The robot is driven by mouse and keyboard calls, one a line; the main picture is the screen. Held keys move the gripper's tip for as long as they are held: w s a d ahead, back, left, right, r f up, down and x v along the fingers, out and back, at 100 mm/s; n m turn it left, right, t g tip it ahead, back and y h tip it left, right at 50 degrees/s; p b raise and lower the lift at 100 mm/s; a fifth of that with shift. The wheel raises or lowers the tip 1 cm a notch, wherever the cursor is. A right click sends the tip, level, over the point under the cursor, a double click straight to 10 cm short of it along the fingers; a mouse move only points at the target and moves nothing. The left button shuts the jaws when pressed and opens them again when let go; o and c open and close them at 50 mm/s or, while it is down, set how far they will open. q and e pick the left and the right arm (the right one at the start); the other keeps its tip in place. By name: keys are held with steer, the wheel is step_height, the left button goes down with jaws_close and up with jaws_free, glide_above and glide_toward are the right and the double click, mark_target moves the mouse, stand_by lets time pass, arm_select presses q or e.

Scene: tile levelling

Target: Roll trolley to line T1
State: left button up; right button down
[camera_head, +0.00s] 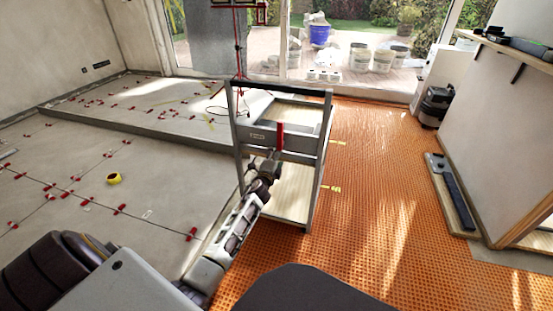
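The trolley (302,146) is a grey-framed cart with pale wooden shelves, standing upright on the orange floor matting just right of the tiled area. A red upright handle (280,136) is on its near side. My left gripper (272,160) is at the trolley's near side, right at the foot of the red handle. It is too small and dark to tell whether its fingers are closed on the handle. Short yellow floor marks (338,142) and (331,188) lie on the matting right of the trolley; I cannot read which is T1. My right gripper is out of view.
Grey tiles (60,220) with red levelling clips and a yellow tape roll (114,179) lie left. A raised tiled step (150,132) runs behind. The orange matting (390,210) is clear to the right, up to a long dark tool (450,190) by the wall.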

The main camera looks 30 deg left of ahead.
arm_select(q)
steer(key=shift+w+a+r, duration=0.1)
steer(key=shift+w, duration=0.4)
jaws_close()
stand_by(0.4)
